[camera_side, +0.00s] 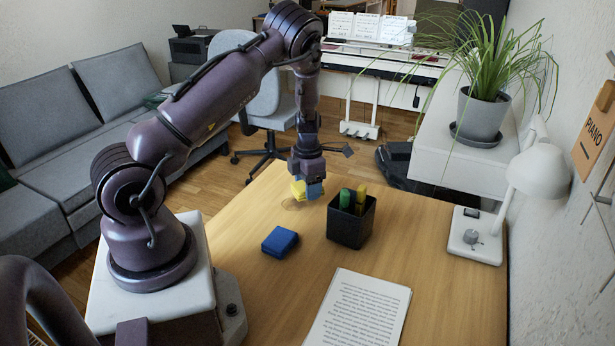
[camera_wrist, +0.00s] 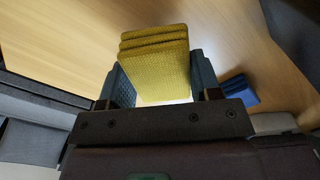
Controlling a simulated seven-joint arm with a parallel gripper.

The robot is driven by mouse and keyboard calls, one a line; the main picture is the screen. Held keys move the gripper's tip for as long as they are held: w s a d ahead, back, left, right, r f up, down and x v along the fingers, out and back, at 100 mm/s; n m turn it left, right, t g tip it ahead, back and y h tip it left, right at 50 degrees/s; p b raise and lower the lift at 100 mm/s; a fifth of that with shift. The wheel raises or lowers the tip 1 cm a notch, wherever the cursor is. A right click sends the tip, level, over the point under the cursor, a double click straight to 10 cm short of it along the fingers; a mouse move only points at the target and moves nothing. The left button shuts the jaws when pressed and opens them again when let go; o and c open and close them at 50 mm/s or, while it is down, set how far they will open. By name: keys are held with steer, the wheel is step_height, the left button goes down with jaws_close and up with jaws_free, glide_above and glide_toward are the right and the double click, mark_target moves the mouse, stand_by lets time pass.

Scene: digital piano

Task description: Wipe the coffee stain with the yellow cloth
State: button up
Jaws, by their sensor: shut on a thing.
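The yellow cloth (camera_side: 298,188) is a folded, textured pad. My gripper (camera_side: 307,190) is shut on it near the far left edge of the desk. In the wrist view the yellow cloth (camera_wrist: 158,62) sits between the two dark fingers of my gripper (camera_wrist: 157,88). The coffee stain (camera_side: 291,204) seems to be a faint brownish mark on the wood just below the cloth, partly hidden by it. I cannot tell whether the cloth touches the desk.
A blue folded cloth (camera_side: 280,241) lies on the desk (camera_side: 250,285), nearer the camera. A black pen cup (camera_side: 351,222) with green and yellow markers stands close right of my gripper. Printed sheets (camera_side: 360,312) lie in front. A white lamp (camera_side: 480,235) stands at right.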

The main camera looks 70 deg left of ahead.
mark_target(308, 206)
steer(key=shift+f, duration=0.85)
step_height(308, 206, down, 2)
steer(key=shift+s+a+f, duration=0.1)
steer(key=shift+s+a, duration=0.55)
steer(key=shift+a, duration=0.05)
steer(key=shift+c, duration=0.4)
steer(key=shift+s+a, duration=1.85)
steer(key=shift+s, duration=0.05)
steer(key=shift+w+d, duration=2.5)
steer(key=shift+d, duration=0.05)
steer(key=shift+s+d, duration=0.15)
steer(key=shift+d, duration=0.1)
steer(key=shift+s+a, duration=2.65)
steer(key=shift+s, duration=0.1)
steer(key=shift+w+d, duration=2.75)
steer(key=shift+w, duration=0.05)
steer(key=shift+s+a+r, duration=0.1)
steer(key=shift+r, duration=4.15)
